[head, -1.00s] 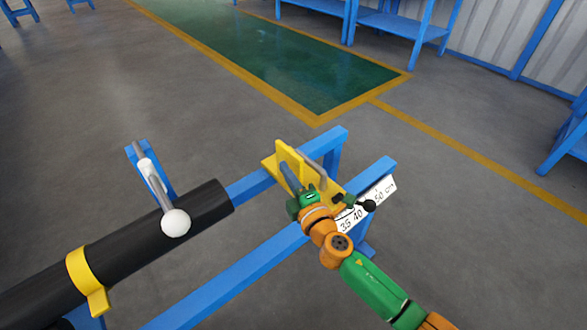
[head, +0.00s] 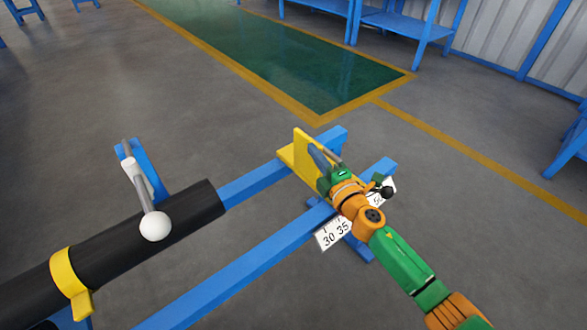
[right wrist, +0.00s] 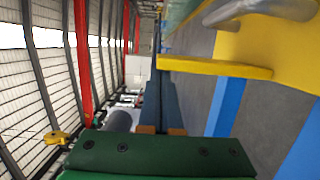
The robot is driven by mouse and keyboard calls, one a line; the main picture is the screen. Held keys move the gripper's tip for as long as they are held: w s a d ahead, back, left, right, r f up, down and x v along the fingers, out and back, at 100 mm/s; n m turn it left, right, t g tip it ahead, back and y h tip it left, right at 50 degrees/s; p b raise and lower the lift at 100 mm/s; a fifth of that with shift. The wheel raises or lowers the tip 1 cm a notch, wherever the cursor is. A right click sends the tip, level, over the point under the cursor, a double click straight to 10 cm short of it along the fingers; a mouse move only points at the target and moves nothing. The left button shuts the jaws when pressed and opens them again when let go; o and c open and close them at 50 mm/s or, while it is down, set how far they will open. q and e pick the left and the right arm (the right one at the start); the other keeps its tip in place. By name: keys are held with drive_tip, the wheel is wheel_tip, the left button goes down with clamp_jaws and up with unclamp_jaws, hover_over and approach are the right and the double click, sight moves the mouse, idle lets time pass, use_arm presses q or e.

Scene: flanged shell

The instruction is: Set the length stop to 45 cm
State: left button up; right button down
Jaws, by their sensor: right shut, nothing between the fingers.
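The yellow length stop (head: 307,160) sits across the blue rails, with its plate standing upright. A black knob (head: 387,192) shows at its right side. In the right wrist view the closed fingers (right wrist: 161,105) are left of a yellow part of the stop (right wrist: 214,67). My left gripper is out of view.
A black tube (head: 135,237) with a yellow band (head: 68,272) lies at the left. A lever with a white ball (head: 155,226) stands above it. Blue rails (head: 235,268) run beneath the stop. The floor beyond is open; blue tables (head: 400,22) stand far back.

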drive_tip(key=b, duration=0.3)
hover_over(337, 159)
drive_tip(key=shift+s+a, duration=0.15)
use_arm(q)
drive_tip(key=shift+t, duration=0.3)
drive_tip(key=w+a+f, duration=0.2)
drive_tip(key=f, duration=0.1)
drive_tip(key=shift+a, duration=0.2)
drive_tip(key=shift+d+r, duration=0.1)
